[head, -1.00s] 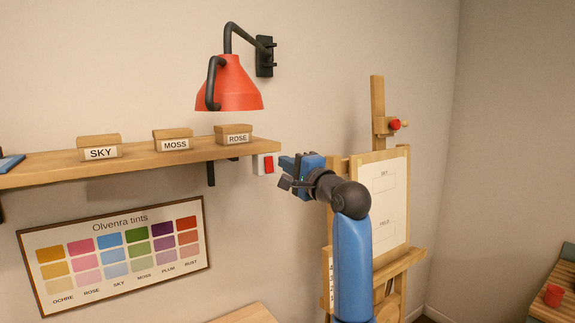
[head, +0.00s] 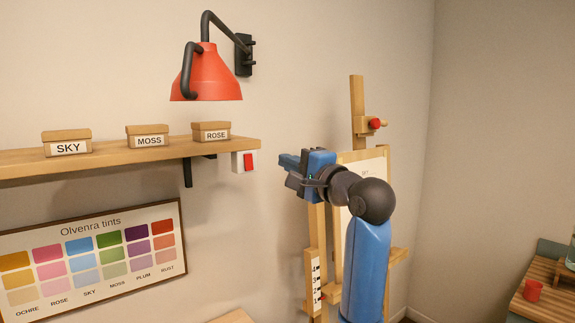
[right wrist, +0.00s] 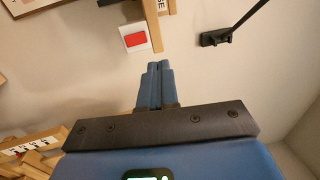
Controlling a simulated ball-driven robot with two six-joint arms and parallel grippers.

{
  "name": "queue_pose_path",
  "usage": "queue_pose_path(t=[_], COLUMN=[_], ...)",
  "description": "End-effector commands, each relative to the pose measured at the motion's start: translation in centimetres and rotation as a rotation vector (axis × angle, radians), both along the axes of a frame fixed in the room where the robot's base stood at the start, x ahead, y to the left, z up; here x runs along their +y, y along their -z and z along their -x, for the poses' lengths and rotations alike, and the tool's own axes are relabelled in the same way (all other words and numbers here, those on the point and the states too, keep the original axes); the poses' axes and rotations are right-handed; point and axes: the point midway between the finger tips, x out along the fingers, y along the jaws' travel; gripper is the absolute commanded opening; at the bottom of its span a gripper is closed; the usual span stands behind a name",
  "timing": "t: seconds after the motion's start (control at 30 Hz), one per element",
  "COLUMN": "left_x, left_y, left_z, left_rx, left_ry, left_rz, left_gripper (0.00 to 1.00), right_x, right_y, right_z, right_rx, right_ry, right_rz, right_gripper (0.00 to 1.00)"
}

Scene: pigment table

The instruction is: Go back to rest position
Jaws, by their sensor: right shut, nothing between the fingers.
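My right gripper (head: 284,160) is raised in front of the easel in the head view, to the right of the wall switch and apart from it. In the right wrist view its two blue fingers (right wrist: 155,68) are together with nothing between them. The red rocker switch (head: 248,161) on its white plate sits on the wall below the shelf's right end. It also shows in the right wrist view (right wrist: 134,39), beyond the fingertips. My left gripper is in neither view.
The wooden shelf (head: 110,160) carries boxes labelled SKY (head: 68,148), MOSS (head: 149,141) and ROSE (head: 216,135). A red lamp (head: 206,75) hangs above it. The easel (head: 357,110) stands behind my right arm. A tint chart (head: 90,258) is on the wall. A red cup (head: 532,290) stands at right.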

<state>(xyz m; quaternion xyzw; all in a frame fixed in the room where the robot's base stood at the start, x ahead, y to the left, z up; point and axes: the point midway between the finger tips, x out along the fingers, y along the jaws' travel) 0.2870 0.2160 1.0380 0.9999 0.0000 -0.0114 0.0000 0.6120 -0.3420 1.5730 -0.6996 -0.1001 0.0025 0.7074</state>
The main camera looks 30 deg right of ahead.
Motion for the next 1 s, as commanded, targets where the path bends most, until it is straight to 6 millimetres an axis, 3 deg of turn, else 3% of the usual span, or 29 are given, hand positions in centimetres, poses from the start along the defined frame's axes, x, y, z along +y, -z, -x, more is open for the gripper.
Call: queue_pose_path(t=[0.57, 0.67, 0.83, 0.9, 1.0], left_x=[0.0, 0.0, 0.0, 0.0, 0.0], left_y=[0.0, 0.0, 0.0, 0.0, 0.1], left_z=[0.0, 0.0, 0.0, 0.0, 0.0], left_rx=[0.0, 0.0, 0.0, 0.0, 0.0], left_ry=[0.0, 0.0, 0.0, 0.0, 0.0], left_rz=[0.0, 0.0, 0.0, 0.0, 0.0], left_gripper=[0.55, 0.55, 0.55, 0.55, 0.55], right_x=[0.0, -0.2, -1.0, -1.7, -2.7], right_y=[-0.3, -1.6, -5.5, -6.1, -5.1], right_z=[0.0, 0.2, 1.8, 2.3, 2.5], right_rx=[-0.023, -0.098, -0.315, -0.393, -0.468], right_ry=[0.008, 0.032, 0.152, 0.219, 0.322], right_rz=[0.052, 0.13, 0.318, 0.391, 0.488], right_gripper=[0.0, 0.0, 0.0, 0.0, 0.0])
